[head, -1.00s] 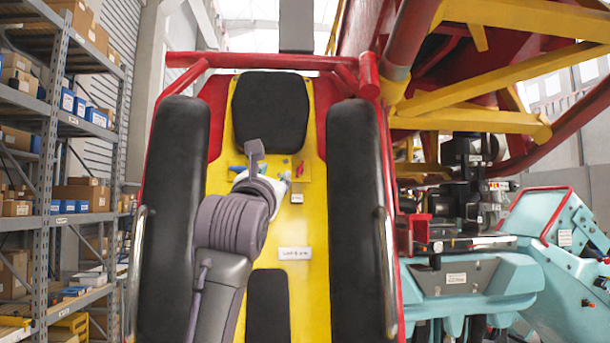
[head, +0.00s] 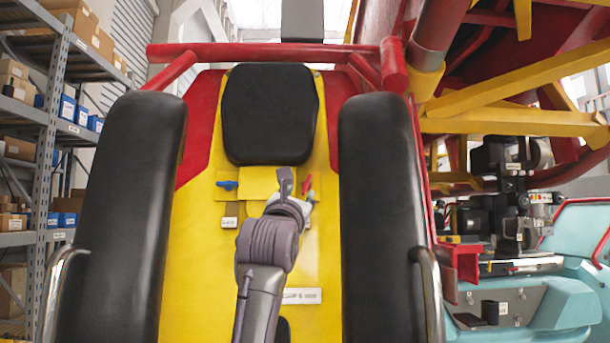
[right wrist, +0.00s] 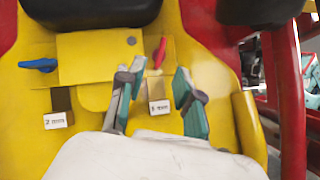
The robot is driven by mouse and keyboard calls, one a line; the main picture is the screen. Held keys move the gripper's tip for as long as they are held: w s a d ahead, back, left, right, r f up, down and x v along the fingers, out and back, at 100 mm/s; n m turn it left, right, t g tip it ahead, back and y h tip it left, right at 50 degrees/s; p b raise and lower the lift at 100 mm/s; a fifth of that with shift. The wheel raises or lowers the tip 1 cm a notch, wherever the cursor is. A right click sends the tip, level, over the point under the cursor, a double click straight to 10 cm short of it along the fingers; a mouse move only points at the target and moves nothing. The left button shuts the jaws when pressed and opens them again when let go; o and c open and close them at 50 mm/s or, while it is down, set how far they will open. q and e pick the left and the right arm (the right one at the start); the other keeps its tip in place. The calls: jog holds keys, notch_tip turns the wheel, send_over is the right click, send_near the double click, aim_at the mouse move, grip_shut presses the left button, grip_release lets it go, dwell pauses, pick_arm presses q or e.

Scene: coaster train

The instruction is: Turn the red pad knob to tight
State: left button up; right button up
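The red pad knob (head: 307,183) is a small red lever on the right of the yellow plate below the black headrest. In the right wrist view the red knob (right wrist: 160,52) stands upright, slightly tilted, just beyond the gap between my fingers. My right gripper (head: 296,186) is in front of the panel, just below and left of the knob. In the right wrist view the gripper (right wrist: 160,78) is open, its teal-padded fingers apart and nothing between them. I see no contact with the knob. My left gripper is not in view.
A blue knob (head: 227,185) lies sideways at the plate's left. White tags read "2 mm" (right wrist: 56,121) and "5 mm" (right wrist: 159,107). Thick black side pads (head: 124,200) and a red frame bar (head: 265,54) surround the yellow seat back. Shelves (head: 35,130) stand at left.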

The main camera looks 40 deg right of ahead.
aim_at(306, 186)
jog(key=p+x, duration=0.4)
jog(key=x, duration=0.4)
jog(key=shift+f, duration=0.15)
jog(key=shift+w+d, duration=0.1)
jog(key=c, duration=0.6)
grip_shut()
